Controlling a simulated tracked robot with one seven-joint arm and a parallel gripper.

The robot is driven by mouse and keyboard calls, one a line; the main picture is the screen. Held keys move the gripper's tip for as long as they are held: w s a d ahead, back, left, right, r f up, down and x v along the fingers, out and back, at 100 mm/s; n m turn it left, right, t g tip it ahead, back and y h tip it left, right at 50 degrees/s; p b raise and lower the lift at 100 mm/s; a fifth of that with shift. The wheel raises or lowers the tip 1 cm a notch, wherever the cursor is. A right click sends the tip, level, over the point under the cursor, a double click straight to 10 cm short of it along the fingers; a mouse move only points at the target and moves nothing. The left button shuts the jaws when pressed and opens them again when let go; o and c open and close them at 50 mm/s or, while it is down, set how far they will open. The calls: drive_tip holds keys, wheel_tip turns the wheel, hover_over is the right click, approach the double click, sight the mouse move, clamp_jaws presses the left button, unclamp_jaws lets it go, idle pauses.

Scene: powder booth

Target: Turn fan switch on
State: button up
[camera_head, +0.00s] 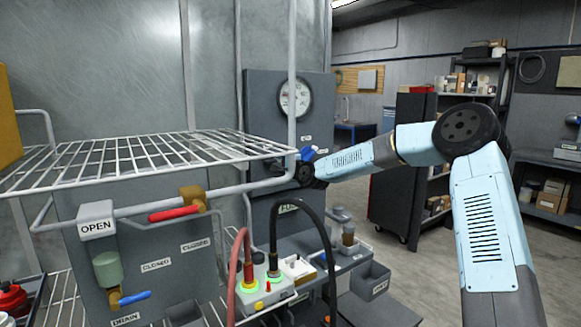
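My light-blue arm reaches in from the right, and its dark end (305,172) is beside the grey gauge panel, near a vertical pipe. My gripper's fingers cannot be made out there, so whether they are open or shut does not show. A small blue part (307,154) shows right at the arm's end. No switch is clearly labelled as the fan switch. A light-coloured box (262,287) lower down has red and black cables with lit green rings. A small white plate (297,268) that may carry a switch lies beside it.
A wire rack (140,160) and a pipe with a red-handled valve (175,213) fill the left side. A round gauge (296,97) is on the grey panel (263,110). Thick cables arch in front. A dark cabinet (405,170) stands behind; the floor at right is clear.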

drive_tip(key=v, duration=1.3)
drive_tip(key=shift+s+d, duration=0.15)
drive_tip(key=shift+d, duration=0.05)
drive_tip(key=s+d+f+n+g+h, duration=0.2)
drive_tip(key=s+f+n+g+h, duration=0.4)
drive_tip(key=s, duration=0.5)
drive_tip(key=s+d+r+n+g+h, duration=0.1)
drive_tip(key=s+d, duration=0.5)
drive_tip(key=s, duration=0.6)
drive_tip(key=s+d+r+n+g+h, duration=0.1)
drive_tip(key=s+d, duration=0.5)
drive_tip(key=s, duration=0.7)
drive_tip(key=s+d+r+n+g+h, duration=0.1)
drive_tip(key=s+d, duration=0.5)
drive_tip(key=s, duration=0.7)
wheel_tip(320, 180, up, 4)
drive_tip(key=shift+d+f+n+h, duration=0.15)
drive_tip(key=shift+d+n+h, duration=0.3)
drive_tip(key=shift+n, duration=0.75)
